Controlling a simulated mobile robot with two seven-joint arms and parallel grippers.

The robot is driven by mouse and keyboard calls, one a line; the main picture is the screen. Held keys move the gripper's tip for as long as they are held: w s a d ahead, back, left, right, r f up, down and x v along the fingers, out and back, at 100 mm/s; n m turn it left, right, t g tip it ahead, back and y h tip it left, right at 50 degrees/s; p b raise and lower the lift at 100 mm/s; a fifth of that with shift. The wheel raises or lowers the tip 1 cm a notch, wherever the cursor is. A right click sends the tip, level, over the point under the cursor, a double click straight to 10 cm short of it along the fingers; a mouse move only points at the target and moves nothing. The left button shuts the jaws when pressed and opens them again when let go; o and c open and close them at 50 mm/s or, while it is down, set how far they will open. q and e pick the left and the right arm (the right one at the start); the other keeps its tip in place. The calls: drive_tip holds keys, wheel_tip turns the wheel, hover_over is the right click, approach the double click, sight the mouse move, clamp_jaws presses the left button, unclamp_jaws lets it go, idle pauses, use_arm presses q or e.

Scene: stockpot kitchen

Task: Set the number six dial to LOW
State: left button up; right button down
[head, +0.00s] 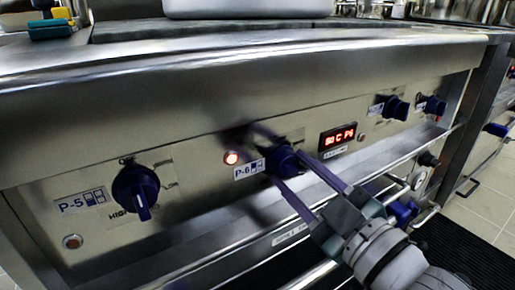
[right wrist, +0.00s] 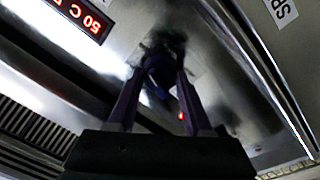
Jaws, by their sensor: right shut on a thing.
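The number six dial (head: 281,160) is a dark blue knob on the steel front panel, just right of the P-6 label (head: 249,169). My right gripper (head: 288,166) comes in from the lower right and is shut on this dial, with one finger on either side of it. The right wrist view shows the dial (right wrist: 158,72) between the two purple fingers. The fingers and shadow hide most of the dial and its markings, so I cannot tell its setting. My left gripper is not in view.
The P-5 dial (head: 136,191) sits to the left, its pointer down. A red lamp (head: 231,157) is lit left of the P-6 label. A red digital display (head: 337,137) is to the right, with more blue knobs (head: 396,108) beyond. A steel rail (head: 270,240) runs below the panel.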

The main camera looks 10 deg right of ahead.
idle(0.3)
drive_tip(key=shift+c, duration=1.6)
unclamp_jaws()
drive_tip(key=p+v, duration=0.2)
drive_tip(key=v, duration=0.8)
drive_tip(key=shift+p, duration=0.3)
drive_tip(key=shift+r, duration=0.1)
